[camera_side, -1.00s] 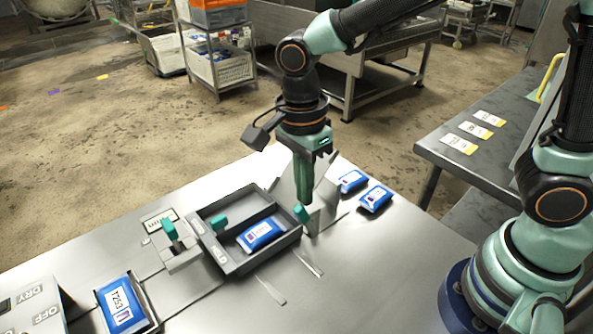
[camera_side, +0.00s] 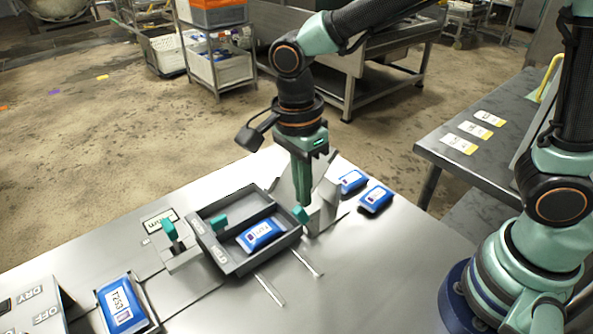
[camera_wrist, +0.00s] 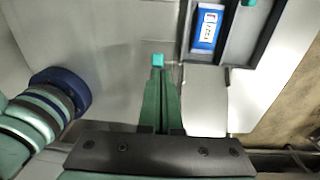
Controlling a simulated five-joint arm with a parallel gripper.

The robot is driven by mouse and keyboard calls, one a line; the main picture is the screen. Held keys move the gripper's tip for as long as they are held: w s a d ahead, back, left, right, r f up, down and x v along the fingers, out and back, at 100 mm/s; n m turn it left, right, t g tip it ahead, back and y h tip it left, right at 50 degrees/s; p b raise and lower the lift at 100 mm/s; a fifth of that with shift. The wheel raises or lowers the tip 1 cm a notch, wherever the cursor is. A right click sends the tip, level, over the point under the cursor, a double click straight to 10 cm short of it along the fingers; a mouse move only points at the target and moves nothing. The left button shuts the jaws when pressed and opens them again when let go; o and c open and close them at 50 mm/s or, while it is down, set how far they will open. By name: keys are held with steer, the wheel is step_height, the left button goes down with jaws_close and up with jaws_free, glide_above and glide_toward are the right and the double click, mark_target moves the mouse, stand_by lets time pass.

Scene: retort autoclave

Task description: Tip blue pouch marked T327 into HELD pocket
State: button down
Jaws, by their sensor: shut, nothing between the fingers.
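A blue pouch (camera_side: 262,234) lies in the near pocket of a dark two-pocket tray (camera_side: 228,266); its label is too small to read surely. It also shows in the wrist view (camera_wrist: 207,30). The far pocket is empty. The tray's small end labels are not readable, so I cannot tell which pocket is HELD. My gripper (camera_side: 304,203) is shut and empty, pointing down beside the tray's right end. Its tips (camera_wrist: 158,72) are close to a teal knob (camera_side: 299,214), also in the wrist view (camera_wrist: 158,60); contact is unclear.
Another blue pouch (camera_side: 121,304) with a large label, seemingly T253, lies at front left. Two more blue pouches (camera_side: 376,198) (camera_side: 352,181) lie right of a grey bracket (camera_side: 328,200). A teal-handled lever (camera_side: 169,229) stands left of the tray. The front bench is mostly clear.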

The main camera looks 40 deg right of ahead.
steer(key=shift+a+f, duration=0.2)
steer(key=shift+a, duration=0.4)
steer(key=d+r, duration=0.2)
steer(key=d, duration=0.2)
steer(key=a+r, duration=0.6)
steer(key=r, duration=0.1)
steer(key=shift+r, duration=0.15)
steer(key=s+d+n+t, duration=0.2)
steer(key=d+n+t, duration=0.4)
steer(key=d+n, duration=1.2)
steer(key=shift+s+d+r, duration=0.15)
steer(key=shift+d+r, duration=0.1)
steer(key=shift+d, duration=0.9)
